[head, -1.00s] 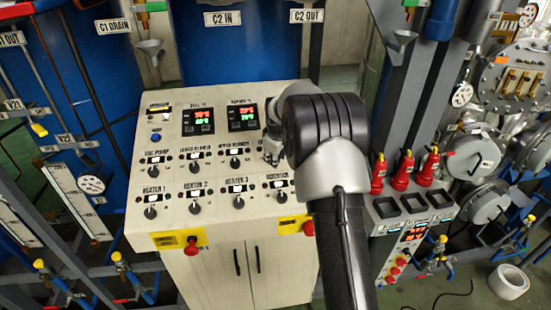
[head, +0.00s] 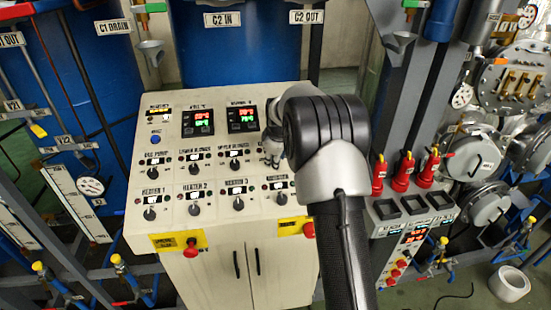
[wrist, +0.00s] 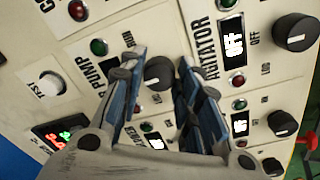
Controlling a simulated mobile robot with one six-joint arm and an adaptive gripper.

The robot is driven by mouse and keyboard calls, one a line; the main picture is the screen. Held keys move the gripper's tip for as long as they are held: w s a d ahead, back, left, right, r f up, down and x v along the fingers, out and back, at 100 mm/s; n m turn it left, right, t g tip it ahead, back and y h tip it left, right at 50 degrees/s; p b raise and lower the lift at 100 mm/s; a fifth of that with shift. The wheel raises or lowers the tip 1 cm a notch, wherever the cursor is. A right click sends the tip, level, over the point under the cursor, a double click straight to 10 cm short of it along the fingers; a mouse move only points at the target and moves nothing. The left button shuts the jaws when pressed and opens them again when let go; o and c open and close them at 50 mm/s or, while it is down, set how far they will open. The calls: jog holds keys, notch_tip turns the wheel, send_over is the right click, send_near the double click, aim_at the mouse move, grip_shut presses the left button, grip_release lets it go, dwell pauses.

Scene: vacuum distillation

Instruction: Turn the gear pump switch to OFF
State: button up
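The gear pump switch is a black round knob (wrist: 158,73) on the light control panel (wrist: 150,25), beside a label whose readable part says "PUMP". My gripper (wrist: 157,68) is open, with one blue-grey finger on each side of this knob. Small gaps seem to show between knob and fingers; I cannot tell whether either touches. The switch's display and pointer direction cannot be read. In the head view my gripper (head: 272,154) is at the panel's upper row, right end, and hides the switch.
The agitator knob (wrist: 296,32) is close by, with its display (wrist: 233,47) reading OFF. Several similar knobs, such as the heater 3 knob (head: 238,203), fill the panel. Red emergency buttons (head: 191,247) are on its front edge. Red-handled items (head: 401,172) stand to the right.

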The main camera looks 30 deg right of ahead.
jog(key=o, duration=0.4)
jog(key=shift+c, duration=0.2)
jog(key=v, duration=1.2)
